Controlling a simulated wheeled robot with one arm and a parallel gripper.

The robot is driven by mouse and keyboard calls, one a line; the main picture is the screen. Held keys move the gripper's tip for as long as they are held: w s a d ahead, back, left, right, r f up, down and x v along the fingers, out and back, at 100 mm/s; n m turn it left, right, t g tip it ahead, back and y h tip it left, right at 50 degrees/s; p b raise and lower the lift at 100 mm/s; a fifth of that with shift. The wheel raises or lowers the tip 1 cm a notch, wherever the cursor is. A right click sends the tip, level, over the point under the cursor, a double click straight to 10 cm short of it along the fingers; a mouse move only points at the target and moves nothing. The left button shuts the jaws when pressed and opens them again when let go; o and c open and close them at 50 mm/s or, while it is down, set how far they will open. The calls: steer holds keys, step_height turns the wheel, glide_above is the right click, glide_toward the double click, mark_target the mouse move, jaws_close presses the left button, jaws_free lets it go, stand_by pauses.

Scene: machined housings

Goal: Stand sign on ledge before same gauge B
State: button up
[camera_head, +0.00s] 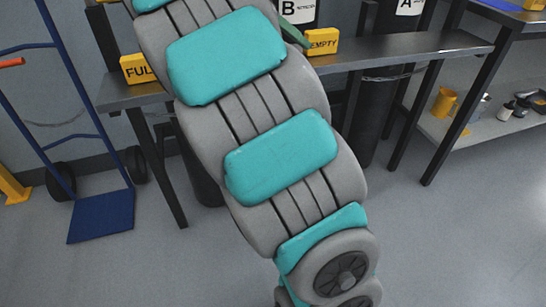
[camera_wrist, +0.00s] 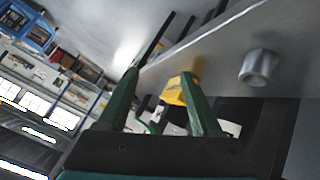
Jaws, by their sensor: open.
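In the head view, a yellow sign reading EMPTY (camera_head: 321,41) stands on the dark ledge (camera_head: 425,48), right of my arm. A yellow sign (camera_head: 137,69), its lettering partly hidden and starting FUL, stands at the ledge's left end. One green finger of my gripper shows just left of the EMPTY sign; my arm hides the rest. In the wrist view, my gripper (camera_wrist: 160,74) is open, with a yellow sign (camera_wrist: 174,91) by its right finger. I cannot tell whether they touch.
A label A (camera_head: 409,7) is farther right. A short metal cylinder (camera_wrist: 259,67) sits on a grey surface in the wrist view. A blue hand truck (camera_head: 100,215) stands at left. A low shelf (camera_head: 490,125) with small items is at right. Open floor lies in front.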

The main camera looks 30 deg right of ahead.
steer(key=s+a+f+n+y, duration=0.5)
steer(key=s+a+f+n, duration=0.2)
steer(key=s+a+f, duration=0.4)
steer(key=s+a+f+n+y, duration=0.4)
steer(key=s+a+f+n, duration=0.3)
steer(key=s, duration=1)
steer(key=a+f, duration=0.3)
steer(key=f, duration=0.3)
steer(key=shift+s+a+t+y, duration=0.3)
steer(key=shift+s+a+y, duration=0.05)
steer(key=shift+a+y, duration=0.05)
